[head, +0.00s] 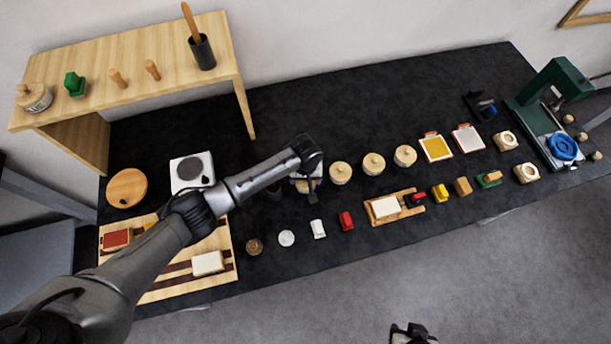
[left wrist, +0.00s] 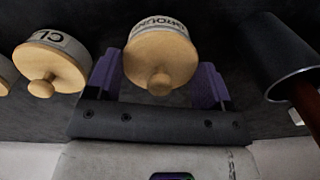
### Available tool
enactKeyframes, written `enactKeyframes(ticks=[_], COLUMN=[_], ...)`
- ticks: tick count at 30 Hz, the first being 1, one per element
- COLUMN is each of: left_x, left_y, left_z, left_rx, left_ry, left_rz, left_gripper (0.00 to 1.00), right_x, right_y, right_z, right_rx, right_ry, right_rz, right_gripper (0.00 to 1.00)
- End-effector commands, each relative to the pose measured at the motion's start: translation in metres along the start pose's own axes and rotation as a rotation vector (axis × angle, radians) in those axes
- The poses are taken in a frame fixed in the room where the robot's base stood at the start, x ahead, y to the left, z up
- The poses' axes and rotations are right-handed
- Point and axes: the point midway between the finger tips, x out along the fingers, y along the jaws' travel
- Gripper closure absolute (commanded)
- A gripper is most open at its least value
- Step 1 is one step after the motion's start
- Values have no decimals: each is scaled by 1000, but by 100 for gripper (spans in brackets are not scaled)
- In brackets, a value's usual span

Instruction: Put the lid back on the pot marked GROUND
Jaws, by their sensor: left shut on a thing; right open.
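The pot marked GROUND (left wrist: 150,22) is in the left wrist view, its label partly cut by the top edge. Its pale wooden lid (left wrist: 160,62) with a round knob lies over the pot's mouth; from this angle I cannot tell whether it is fully seated. My left gripper (left wrist: 158,85) has its purple fingers on both sides of the lid and is shut on it. In the head view my left gripper (head: 307,184) is at the left end of the row of pots, largely hiding this pot. My right gripper (head: 410,334) is open and empty at the bottom edge, away from the table.
A lidded pot marked CL (left wrist: 50,65) stands beside it. Several lidded pots (head: 374,163) continue to the right in the head view. A dark cup (left wrist: 281,55) with a wooden handle is on the other side. Small blocks (head: 346,221) lie in front on the black table.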

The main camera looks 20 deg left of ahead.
Motion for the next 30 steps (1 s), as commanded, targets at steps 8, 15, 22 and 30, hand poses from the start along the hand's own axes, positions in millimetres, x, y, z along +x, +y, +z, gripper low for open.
enactKeyframes(ticks=[8,15,22,30], left_x=[0,0,-1,0], left_y=[0,0,0,0], left_z=[0,0,0,0], left_rx=[0,0,0,0], left_ry=[0,0,-1,-1], left_rz=[0,0,1,0], left_gripper=[48,48,48,48], right_x=[0,0,-4,-8], right_y=[-1,-1,0,2], right_z=[0,0,-1,-2], right_rx=[4,4,-1,-6], right_ry=[1,1,0,-1], right_rz=[-3,-3,0,5], right_gripper=[57,57,57,57])
